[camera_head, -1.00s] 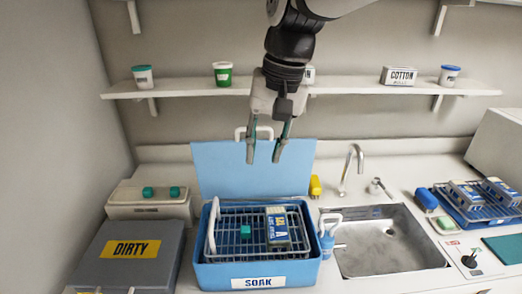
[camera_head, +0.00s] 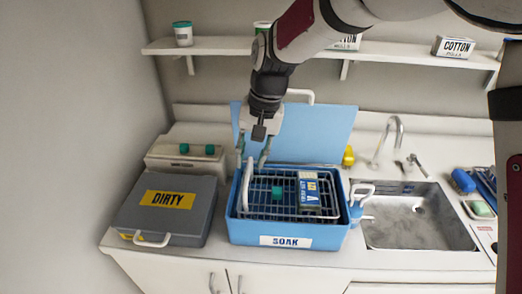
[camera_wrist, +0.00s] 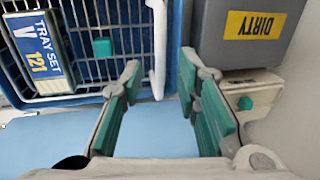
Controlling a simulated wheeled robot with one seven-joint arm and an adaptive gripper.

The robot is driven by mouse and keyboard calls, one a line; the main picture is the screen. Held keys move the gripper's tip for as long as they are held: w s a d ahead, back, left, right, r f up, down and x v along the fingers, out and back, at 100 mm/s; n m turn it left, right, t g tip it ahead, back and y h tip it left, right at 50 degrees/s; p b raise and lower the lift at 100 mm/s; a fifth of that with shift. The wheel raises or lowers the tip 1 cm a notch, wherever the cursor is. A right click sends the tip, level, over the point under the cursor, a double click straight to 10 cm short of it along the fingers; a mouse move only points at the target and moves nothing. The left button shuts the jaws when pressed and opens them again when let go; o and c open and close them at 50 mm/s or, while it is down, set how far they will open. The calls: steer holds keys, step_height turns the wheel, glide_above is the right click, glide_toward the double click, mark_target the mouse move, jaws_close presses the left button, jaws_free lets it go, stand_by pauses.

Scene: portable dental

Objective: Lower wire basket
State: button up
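The wire basket (camera_head: 290,211) sits in the blue SOAK tub (camera_head: 285,233), its rack near the rim. Its white handle (camera_head: 244,190) stands up at the left side. On the basket lie a blue and white tray set box (camera_head: 310,190) and a small green block (camera_head: 277,192). My gripper (camera_head: 254,160) is above the tub's back left corner. In the wrist view my gripper (camera_wrist: 160,65) is open, and the white handle (camera_wrist: 158,45) shows between its fingertips. I cannot tell whether either finger touches it.
The blue lid (camera_head: 310,125) stands open behind the tub. A grey DIRTY case (camera_head: 170,205) is close on the left, with a beige box (camera_head: 185,158) behind. The sink (camera_head: 415,215) and faucet (camera_head: 392,140) are on the right. A shelf (camera_head: 215,45) runs above.

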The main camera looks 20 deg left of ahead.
mark_target(248, 172)
steer(key=shift+a+f, duration=0.2)
steer(key=shift+f, duration=0.75)
steer(key=shift+a+f, duration=0.15)
steer(key=shift+f, duration=0.75)
jaws_close()
